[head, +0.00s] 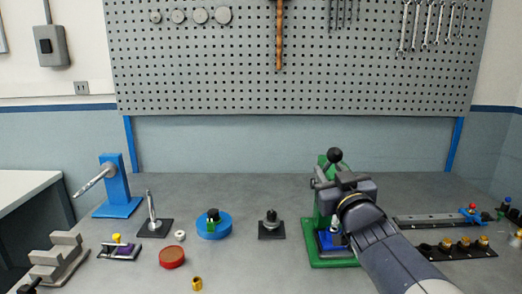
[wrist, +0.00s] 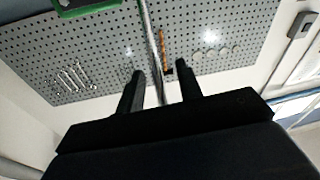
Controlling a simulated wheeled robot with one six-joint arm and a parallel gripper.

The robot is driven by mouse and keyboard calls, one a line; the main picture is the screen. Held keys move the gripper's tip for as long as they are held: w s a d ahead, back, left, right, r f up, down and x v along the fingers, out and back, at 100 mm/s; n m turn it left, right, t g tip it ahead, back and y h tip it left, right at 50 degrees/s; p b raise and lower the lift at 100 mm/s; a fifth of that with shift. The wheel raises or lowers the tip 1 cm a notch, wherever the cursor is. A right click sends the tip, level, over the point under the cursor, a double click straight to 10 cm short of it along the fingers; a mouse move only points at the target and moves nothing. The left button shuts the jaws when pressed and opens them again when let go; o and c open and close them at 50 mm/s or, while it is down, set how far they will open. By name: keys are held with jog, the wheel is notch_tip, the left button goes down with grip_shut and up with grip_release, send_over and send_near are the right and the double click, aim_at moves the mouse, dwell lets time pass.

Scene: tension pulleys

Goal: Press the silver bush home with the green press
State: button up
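The green press (head: 316,250) stands right of centre on the bench in the head view, with a black ball knob (head: 334,155) at its top. A green part of it (wrist: 85,6) shows at the top edge of the wrist view. A blue block (head: 327,241) sits on its base, and a small silver piece, perhaps the silver bush (head: 337,238), shows at it, partly hidden by my arm. My gripper (wrist: 158,74) is at the upper part of the press. Its fingers stand apart, with a thin silver rod (wrist: 153,40) in the gap, not visibly touching either finger.
Left of the press are a black block with a post (head: 271,230), a blue round fixture (head: 214,228), a red disc (head: 172,257) and a brass bush (head: 197,284). Racks with small parts (head: 460,247) lie to the right. A pegboard (head: 290,90) stands behind.

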jog(key=shift+w+r+g+p, duration=0.4)
jog(key=shift+r+p, duration=0.2)
jog(key=shift+p, duration=1.1)
jog(key=shift+w+r+g+p, duration=0.4)
jog(key=shift+r+p, duration=0.15)
jog(key=shift+p, duration=1.15)
jog(key=shift+s+f, duration=0.1)
jog(key=shift+s, duration=0.15)
jog(key=s, duration=0.3)
jog(key=s+d, duration=0.1)
jog(key=s, duration=0.1)
jog(key=shift+s+f, duration=0.1)
jog(key=shift+s, duration=0.15)
jog(key=shift+a, duration=0.1)
